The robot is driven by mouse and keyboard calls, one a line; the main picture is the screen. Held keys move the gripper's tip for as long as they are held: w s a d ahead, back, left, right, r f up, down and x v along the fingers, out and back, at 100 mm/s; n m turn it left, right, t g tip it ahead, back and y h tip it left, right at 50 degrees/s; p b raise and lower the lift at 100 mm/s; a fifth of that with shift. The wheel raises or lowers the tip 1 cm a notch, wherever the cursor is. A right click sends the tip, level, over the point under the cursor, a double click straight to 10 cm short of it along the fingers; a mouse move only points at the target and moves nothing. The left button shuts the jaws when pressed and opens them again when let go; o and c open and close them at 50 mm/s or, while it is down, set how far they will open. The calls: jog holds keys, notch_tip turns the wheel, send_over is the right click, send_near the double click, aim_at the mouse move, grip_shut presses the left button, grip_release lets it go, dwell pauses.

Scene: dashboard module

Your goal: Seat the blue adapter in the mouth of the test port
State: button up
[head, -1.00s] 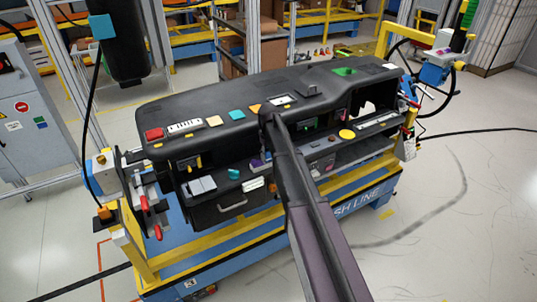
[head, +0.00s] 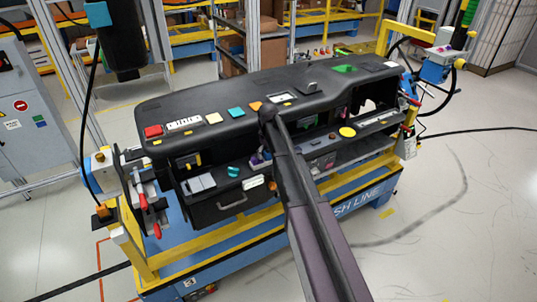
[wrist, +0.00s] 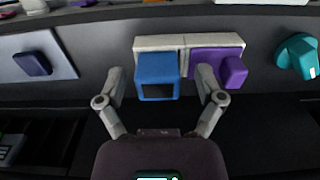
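In the wrist view the blue adapter (wrist: 157,75) sits against a whitish block (wrist: 157,43), with a dark face toward me. A purple block (wrist: 217,65) is right beside it on the same whitish mount. My gripper (wrist: 160,82) has its two fingers apart, one on each side of the blue adapter, with a small gap visible on both sides. The right finger overlaps the purple block in the picture. I cannot tell which part is the test port or how deep the adapter sits. In the head view my arm hides the gripper and the adapter.
A teal knob (wrist: 298,56) stands at the right in the wrist view, and it also shows in the head view (head: 233,171). A dark purple button on a pale plate (wrist: 45,55) is at the left. The dashboard's overhanging top (head: 220,100) lies above the shelf.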

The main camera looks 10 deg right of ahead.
aim_at(268, 151)
jog(key=shift+r, duration=0.1)
dwell(0.3)
jog(key=shift+r+p, duration=0.75)
jog(key=shift+p, duration=0.1)
notch_tip(268, 151, down, 2)
jog(key=shift+f+b, duration=0.1)
jog(key=shift+b, duration=0.95)
notch_tip(268, 151, up, 8)
jog(key=p, duration=0.8)
jog(key=shift+r, duration=0.25)
jog(key=shift+s+f+b, duration=0.5)
jog(key=shift+s+f, duration=0.05)
jog(key=shift+f, duration=0.15)
jog(key=s+f+n+b, duration=0.3)
jog(key=s+f+b, duration=1.1)
jog(key=s, duration=0.1)
jog(key=shift+f+n, duration=0.25)
jog(key=shift+n, duration=0.05)
